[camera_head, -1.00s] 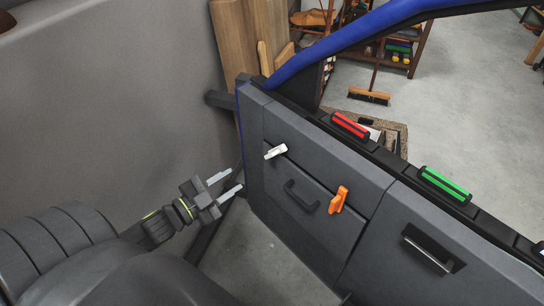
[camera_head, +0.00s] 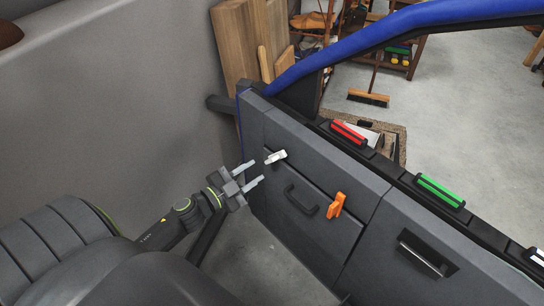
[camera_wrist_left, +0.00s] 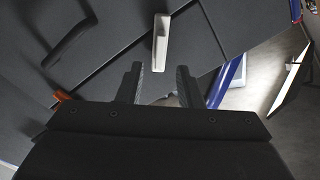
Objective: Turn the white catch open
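The white catch (camera_head: 275,157) is a small white lever on the upper left of the grey car door panel (camera_head: 268,193). It lies slightly tilted along the top edge of a panel section. My left gripper (camera_head: 255,172) is open and empty, just left of and slightly below the catch, apart from it. In the left wrist view the white catch (camera_wrist_left: 161,42) stands upright beyond the two spread fingertips (camera_wrist_left: 160,78), between them sideways. My right gripper is not in view.
A black pull handle (camera_head: 301,199) and an orange catch (camera_head: 337,204) sit right of the white one. Red (camera_head: 348,132) and green (camera_head: 440,191) blocks sit on the door's top ledge. The blue window frame (camera_head: 350,45) rises above.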

